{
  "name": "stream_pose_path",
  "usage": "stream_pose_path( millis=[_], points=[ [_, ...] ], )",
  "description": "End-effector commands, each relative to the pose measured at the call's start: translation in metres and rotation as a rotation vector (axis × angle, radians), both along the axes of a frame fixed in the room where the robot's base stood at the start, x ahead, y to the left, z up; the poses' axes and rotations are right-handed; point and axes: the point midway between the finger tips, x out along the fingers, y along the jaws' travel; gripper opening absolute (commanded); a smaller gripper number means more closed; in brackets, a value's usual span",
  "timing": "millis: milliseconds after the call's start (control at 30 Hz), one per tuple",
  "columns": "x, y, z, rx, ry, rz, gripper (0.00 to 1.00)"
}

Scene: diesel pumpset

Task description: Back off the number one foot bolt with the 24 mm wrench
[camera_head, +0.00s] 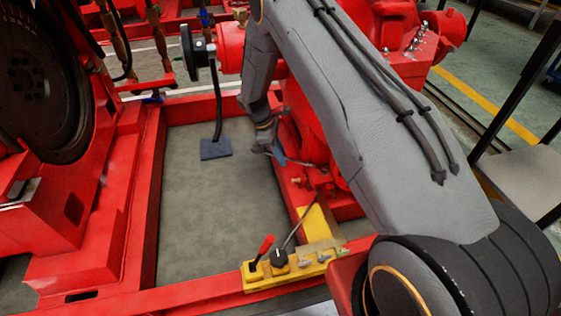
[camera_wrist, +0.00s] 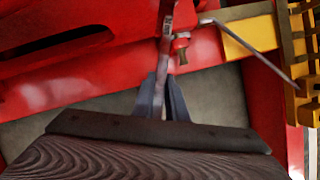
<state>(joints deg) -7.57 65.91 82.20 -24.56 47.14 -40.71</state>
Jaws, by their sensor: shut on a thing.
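My gripper (camera_wrist: 163,100) is shut on the slim grey wrench (camera_wrist: 166,48), which runs up from the fingers in the wrist view. The far end of the wrench lies over the red pump foot, near a small bolt (camera_wrist: 181,47) with a red part around it. I cannot tell whether the wrench is seated on that bolt or just beside it. In the head view my gripper (camera_head: 276,150) is low beside the red pump, and the wrench is mostly hidden there. Bolt hardware (camera_head: 322,180) shows on the red foot to its right.
A yellow tool rack (camera_head: 258,277) sits on the near frame rail, holding a red-handled tool (camera_head: 263,248), a black-knobbed tool (camera_head: 279,257) and a slanting thin rod (camera_head: 299,223). A large flywheel (camera_head: 40,80) stands at left.

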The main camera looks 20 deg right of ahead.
Motion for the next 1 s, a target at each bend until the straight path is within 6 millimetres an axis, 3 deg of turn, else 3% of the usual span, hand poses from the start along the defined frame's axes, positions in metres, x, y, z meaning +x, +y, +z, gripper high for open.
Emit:
stream_pose_path(
  millis=[467, 1000],
  points=[
    [0.000, 0.000, 0.000, 0.000, -0.001, 0.003, 0.00],
    [0.000, 0.000, -0.014, 0.000, -0.001, 0.004, 0.00]
  ],
)
